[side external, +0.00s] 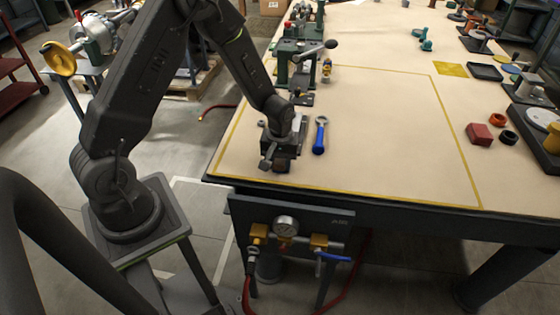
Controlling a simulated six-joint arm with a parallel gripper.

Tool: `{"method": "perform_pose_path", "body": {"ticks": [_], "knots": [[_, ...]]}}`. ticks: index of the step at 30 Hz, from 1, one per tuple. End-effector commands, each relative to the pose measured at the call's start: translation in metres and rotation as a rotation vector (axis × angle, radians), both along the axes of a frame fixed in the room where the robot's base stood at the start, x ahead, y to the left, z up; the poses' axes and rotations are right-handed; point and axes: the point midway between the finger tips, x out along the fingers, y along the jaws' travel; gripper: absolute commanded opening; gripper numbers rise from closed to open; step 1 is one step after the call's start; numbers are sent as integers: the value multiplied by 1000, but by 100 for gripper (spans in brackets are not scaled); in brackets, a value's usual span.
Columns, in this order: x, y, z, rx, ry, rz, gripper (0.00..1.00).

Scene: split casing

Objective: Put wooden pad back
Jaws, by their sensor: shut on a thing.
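My gripper (281,158) is low over the near left part of the table, inside the yellow taped outline. It is shut on a small dark brown block (281,166), which looks like the wooden pad. The gripper body hides most of the block, and I cannot tell whether it touches the table. A green vise-like fixture (298,62) with a ball-ended lever stands behind my gripper at the table's left edge. I cannot make out a place for the pad.
A blue-handled wrench (320,136) lies just right of my gripper. A red block (479,134) and rings lie at the right. The middle of the taped area is clear.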

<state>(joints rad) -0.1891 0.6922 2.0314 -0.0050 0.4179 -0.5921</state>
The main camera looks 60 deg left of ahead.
Motion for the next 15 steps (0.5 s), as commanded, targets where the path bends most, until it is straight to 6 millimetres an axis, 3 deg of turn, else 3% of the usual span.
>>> {"method": "perform_pose_path", "body": {"ticks": [1,2,3,9,15], "knots": [[0,0,-2,-1,1,0,12],[0,0,-2,0,0,0,40],[0,0,-1,0,0,0,43],[0,0,-1,0,0,0,62],[0,0,-1,0,0,0,63]]}}
